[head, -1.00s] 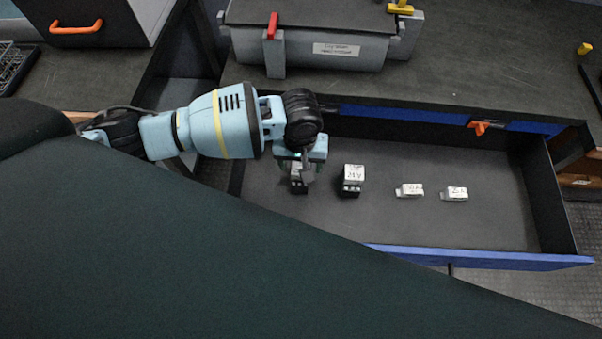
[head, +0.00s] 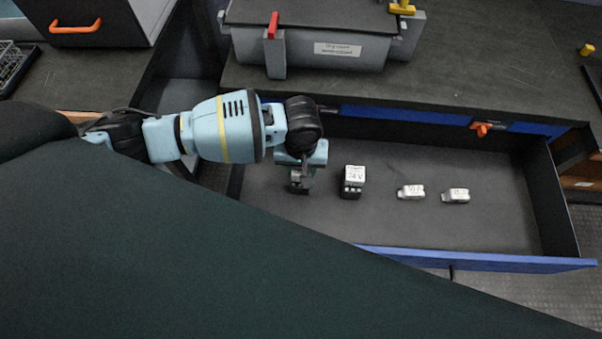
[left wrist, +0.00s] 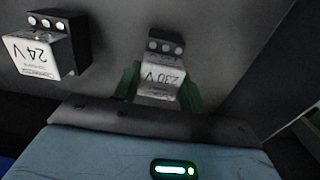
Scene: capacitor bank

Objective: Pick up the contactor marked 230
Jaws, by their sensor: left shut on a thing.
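The contactor marked 230 V (left wrist: 163,75) shows in the left wrist view, with a white labelled face and a dark terminal end with several light screws. My left gripper (left wrist: 161,88) is shut on it, with one green finger on each side. In the head view my left gripper (head: 300,172) is over the left part of the open drawer, and the held contactor is mostly hidden beneath it. A similar contactor marked 24 V (head: 354,181) stands just to its right, apart from the gripper; it also shows in the left wrist view (left wrist: 45,47). My right gripper is not in view.
Two small white labelled parts (head: 411,192) and (head: 456,195) lie farther right in the drawer. The drawer's blue front edge (head: 480,260) and dark side walls bound it. A grey lidded box (head: 310,45) stands on the bench behind.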

